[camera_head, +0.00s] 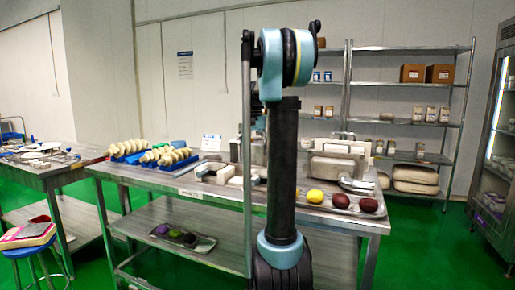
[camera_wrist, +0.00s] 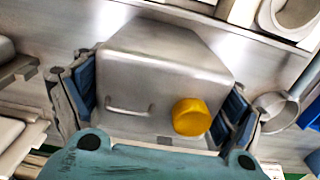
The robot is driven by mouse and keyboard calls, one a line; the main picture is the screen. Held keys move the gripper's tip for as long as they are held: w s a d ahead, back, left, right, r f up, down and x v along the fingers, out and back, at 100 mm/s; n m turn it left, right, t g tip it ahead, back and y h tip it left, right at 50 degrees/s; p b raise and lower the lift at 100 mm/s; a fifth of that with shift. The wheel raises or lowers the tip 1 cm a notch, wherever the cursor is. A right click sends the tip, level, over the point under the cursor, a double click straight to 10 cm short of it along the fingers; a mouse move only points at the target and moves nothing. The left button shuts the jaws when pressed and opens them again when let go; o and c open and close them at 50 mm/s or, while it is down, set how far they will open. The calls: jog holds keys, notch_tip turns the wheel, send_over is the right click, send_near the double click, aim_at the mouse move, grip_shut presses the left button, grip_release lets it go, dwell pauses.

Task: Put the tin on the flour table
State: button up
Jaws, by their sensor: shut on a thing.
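In the wrist view, a boxy silver metal tin (camera_wrist: 165,65) with a small wire handle and a round yellow cap fills the middle. My gripper (camera_wrist: 160,98) has its blue-padded fingers against the tin's left and right sides and is shut on it. Brushed steel surfaces lie around and beyond the tin. In the head view my arm stands upright in front of the middle steel table (camera_head: 185,187), and my gripper and the tin cannot be made out there. No table is legibly marked as the flour table; another steel table (camera_head: 45,170) stands at the left with pale items on it.
The middle table holds rows of pale dough pieces (camera_head: 128,147), a white-and-steel machine (camera_head: 230,172), and a tray (camera_head: 345,207) with yellow and dark red balls. Shelves (camera_head: 415,123) and a glass-door cabinet (camera_head: 497,150) stand right. A blue stool (camera_head: 35,245) stands front left. Green floor is open at right.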

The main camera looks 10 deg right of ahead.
jog(key=o, duration=1.9)
